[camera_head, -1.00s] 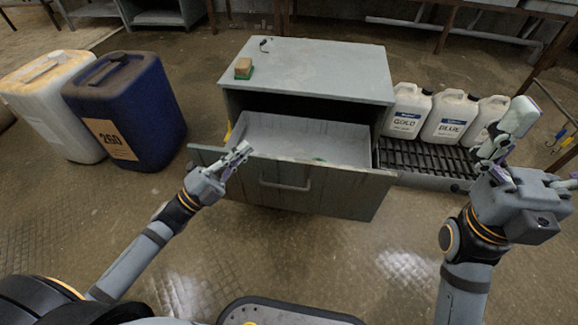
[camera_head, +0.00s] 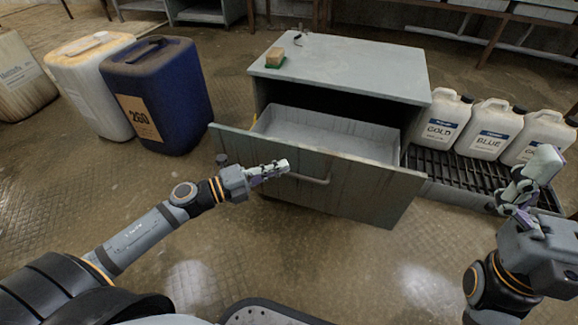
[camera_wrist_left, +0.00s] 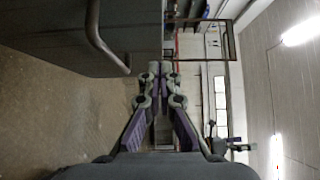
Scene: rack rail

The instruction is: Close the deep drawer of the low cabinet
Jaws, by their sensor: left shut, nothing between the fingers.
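The grey low cabinet (camera_head: 345,72) stands in the middle of the head view. Its deep drawer (camera_head: 330,136) is pulled out, with a pale, seemingly empty inside. The drawer front (camera_head: 370,189) faces me and carries a bar handle (camera_head: 312,180). My left gripper (camera_head: 284,166) is shut and empty, with its tips before the drawer front by the handle's left end. I cannot tell if they touch. The left wrist view shows the closed fingertips (camera_wrist_left: 161,68) beside the drawer front (camera_wrist_left: 55,35) and handle (camera_wrist_left: 98,42). My right gripper (camera_head: 528,184) is at the right, away from the drawer; its finger gap is unclear.
A blue canister (camera_head: 165,100) and a white one (camera_head: 88,85) stand left of the cabinet. White jugs (camera_head: 490,130) stand on a black slatted rack (camera_head: 455,172) at the right. A sponge (camera_head: 275,56) lies on the cabinet top. Floor before the drawer is open.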

